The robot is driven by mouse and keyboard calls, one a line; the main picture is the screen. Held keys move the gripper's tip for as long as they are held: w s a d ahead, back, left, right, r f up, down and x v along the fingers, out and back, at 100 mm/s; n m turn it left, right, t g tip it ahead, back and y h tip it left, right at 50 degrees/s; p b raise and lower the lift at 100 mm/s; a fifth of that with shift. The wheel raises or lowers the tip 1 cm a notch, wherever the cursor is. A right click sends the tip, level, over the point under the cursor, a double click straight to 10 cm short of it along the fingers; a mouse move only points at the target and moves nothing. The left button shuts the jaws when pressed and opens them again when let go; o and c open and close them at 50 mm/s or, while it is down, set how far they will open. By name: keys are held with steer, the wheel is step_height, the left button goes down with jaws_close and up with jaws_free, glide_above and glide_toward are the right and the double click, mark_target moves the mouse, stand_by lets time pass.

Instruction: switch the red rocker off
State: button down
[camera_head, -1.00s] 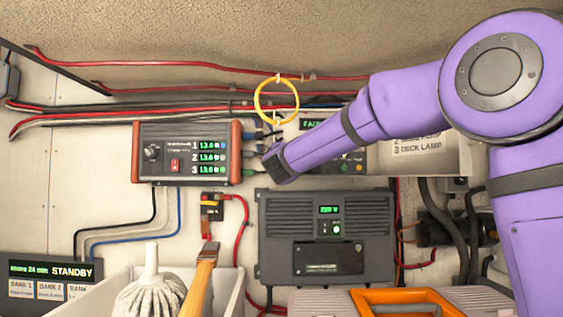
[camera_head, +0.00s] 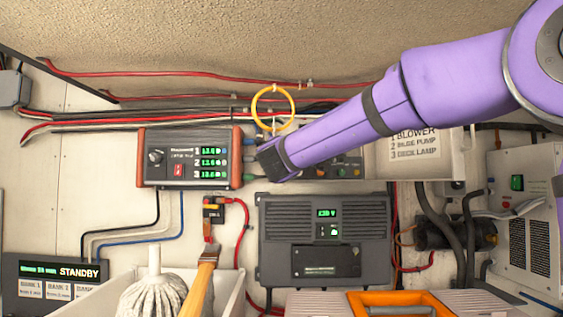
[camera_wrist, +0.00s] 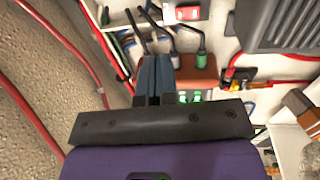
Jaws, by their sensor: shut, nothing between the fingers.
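The red rocker (camera_head: 178,170) is on the front of a dark charger unit (camera_head: 190,184) with orange-red end caps, below and right of a round knob (camera_head: 156,157). Green number readouts are to its right. Which side of the rocker is pressed is too small to tell. My gripper (camera_wrist: 154,68) is shut and empty in the wrist view, pointing towards the connector end of the unit. In the head view the dark end of my arm is just right of the unit, apart from the rocker; the fingertips are not clearly visible there.
A yellow ring (camera_head: 256,108) hangs above my gripper. Cables plug into the unit's right end. A grey inverter (camera_head: 280,240) is below, beside a small fuse block (camera_head: 213,210) with a red cable. A white bin (camera_head: 234,294) with a mop head stands in front.

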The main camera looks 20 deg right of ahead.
steer(key=shift+r+v, duration=0.25)
steer(key=shift+v, duration=0.9)
steer(key=shift+r+v, duration=0.2)
steer(key=shift+v, duration=0.9)
steer(key=s+d+f+m+g+h, duration=0.1)
steer(key=s+d+f+m+g, duration=0.35)
steer(key=s+d+f, duration=0.35)
steer(key=s+d+f+m+g+h, duration=0.1)
steer(key=s+d+f+m+g, duration=0.4)
steer(key=s, duration=0.4)
steer(key=s+a+f+m+g+y, duration=0.2)
steer(key=s+f+m+g+y, duration=0.2)
steer(key=s+f, duration=1.1)
steer(key=s+m+y, duration=0.1)
steer(key=s+y, duration=0.2)
steer(key=shift+s+f, duration=0.2)
